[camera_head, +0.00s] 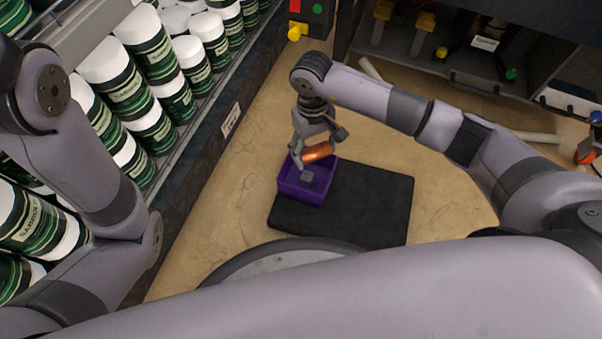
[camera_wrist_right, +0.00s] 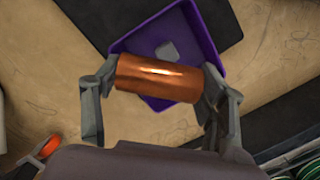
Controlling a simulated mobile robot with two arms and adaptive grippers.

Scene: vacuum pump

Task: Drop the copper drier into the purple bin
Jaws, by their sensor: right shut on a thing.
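The copper drier (camera_head: 319,152) is an orange metallic cylinder held in my right gripper (camera_head: 316,153), above the purple bin (camera_head: 288,189). In the right wrist view the drier (camera_wrist_right: 158,79) lies across between the two fingers of the right gripper (camera_wrist_right: 158,80), with the purple bin (camera_wrist_right: 213,50) below it and partly hidden by it. A small grey block (camera_head: 306,177) is inside the bin; it also shows in the right wrist view (camera_wrist_right: 167,51). My left arm comes in at the left, but its gripper is not in view.
The bin stands at the left end of a black mat (camera_head: 372,205) on a tan surface (camera_head: 446,207). A shelf of green and white cans (camera_head: 138,92) runs along the left. A dark open cabinet (camera_head: 460,62) stands at the back right. A pale rod (camera_head: 537,137) lies on the right.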

